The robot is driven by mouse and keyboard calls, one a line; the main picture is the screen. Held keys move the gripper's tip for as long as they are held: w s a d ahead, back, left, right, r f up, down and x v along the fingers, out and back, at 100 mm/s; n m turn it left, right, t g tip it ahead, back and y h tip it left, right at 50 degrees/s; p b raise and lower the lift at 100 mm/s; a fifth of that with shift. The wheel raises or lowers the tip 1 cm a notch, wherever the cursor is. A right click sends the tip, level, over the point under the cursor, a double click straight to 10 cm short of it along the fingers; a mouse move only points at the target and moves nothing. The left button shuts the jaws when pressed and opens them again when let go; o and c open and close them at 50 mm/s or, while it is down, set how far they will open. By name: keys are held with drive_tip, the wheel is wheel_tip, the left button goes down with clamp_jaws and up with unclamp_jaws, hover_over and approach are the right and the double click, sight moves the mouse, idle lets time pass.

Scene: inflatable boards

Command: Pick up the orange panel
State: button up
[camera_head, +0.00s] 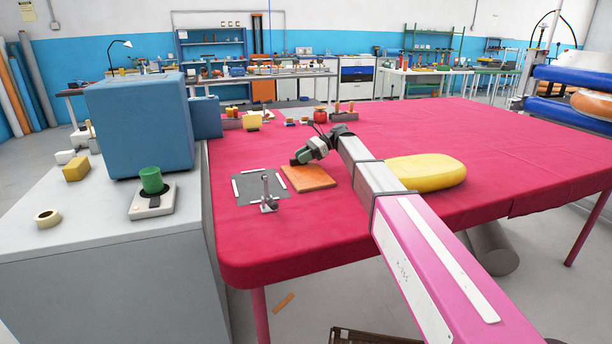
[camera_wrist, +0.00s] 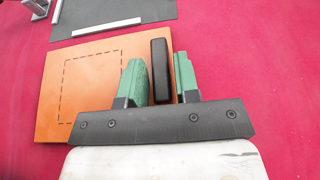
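The orange panel (camera_head: 308,178) lies flat on the pink-red covered table in the head view, beside a dark grey sheet. In the wrist view the orange panel (camera_wrist: 70,75) shows a dashed square and a black bar-shaped handle (camera_wrist: 161,70) near its right edge. My gripper (camera_wrist: 160,75) has two green fingers, one on each side of the black handle, with narrow gaps between. It looks open. In the head view my gripper (camera_head: 303,157) is just above the panel's far edge. The fingers hide part of the panel, and contact with the handle cannot be made out.
A dark grey sheet (camera_head: 258,187) with white strips and a small metal stand (camera_head: 267,195) are left of the panel. A yellow inflatable (camera_head: 428,172) lies to the right, behind my arm. A blue box (camera_head: 140,125) stands on the left bench. The table's right side is clear.

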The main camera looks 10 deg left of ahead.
clamp_jaws()
